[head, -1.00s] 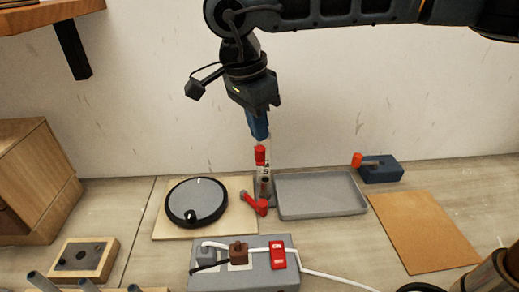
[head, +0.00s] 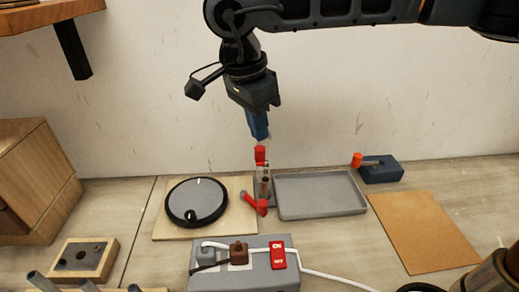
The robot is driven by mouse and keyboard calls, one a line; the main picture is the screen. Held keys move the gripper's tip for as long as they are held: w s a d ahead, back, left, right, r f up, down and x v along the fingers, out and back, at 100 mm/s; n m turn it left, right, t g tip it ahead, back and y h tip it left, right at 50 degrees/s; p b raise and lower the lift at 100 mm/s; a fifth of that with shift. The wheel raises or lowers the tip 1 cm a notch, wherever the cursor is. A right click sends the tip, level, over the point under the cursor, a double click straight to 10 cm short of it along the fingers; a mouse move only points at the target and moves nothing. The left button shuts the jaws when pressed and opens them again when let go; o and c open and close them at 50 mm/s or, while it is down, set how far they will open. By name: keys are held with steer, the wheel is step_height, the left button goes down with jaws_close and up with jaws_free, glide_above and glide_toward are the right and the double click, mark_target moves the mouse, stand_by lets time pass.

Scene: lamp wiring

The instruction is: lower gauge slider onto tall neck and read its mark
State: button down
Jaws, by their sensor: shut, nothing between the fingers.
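A small upright gauge stands in the middle of the bench, left of the grey tray. It has a red top piece (head: 260,154), a pale band with a red mark just below, and a metallic tube (head: 264,188) lower down. I cannot tell for certain which part is the slider and which the tall neck. A red lever-shaped piece (head: 249,200) lies at its foot. My gripper (head: 260,137) points down with its blue fingers shut and empty, just above the red top piece. The mark's reading is too small to make out.
A grey tray (head: 322,213) is to the right, with a blue block (head: 380,172) and an orange-brown mat (head: 422,229) beyond. A black-rimmed disc (head: 197,203) lies left on a board. A grey switch box (head: 205,278) with white cable is in front.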

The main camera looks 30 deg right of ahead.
mark_target(259, 155)
steer(key=shift+f+b, duration=2.95)
steer(key=shift+f, duration=0.6)
stand_by(0.6)
steer(key=shift+r+p, duration=1.15)
steer(key=shift+r, duration=1.35)
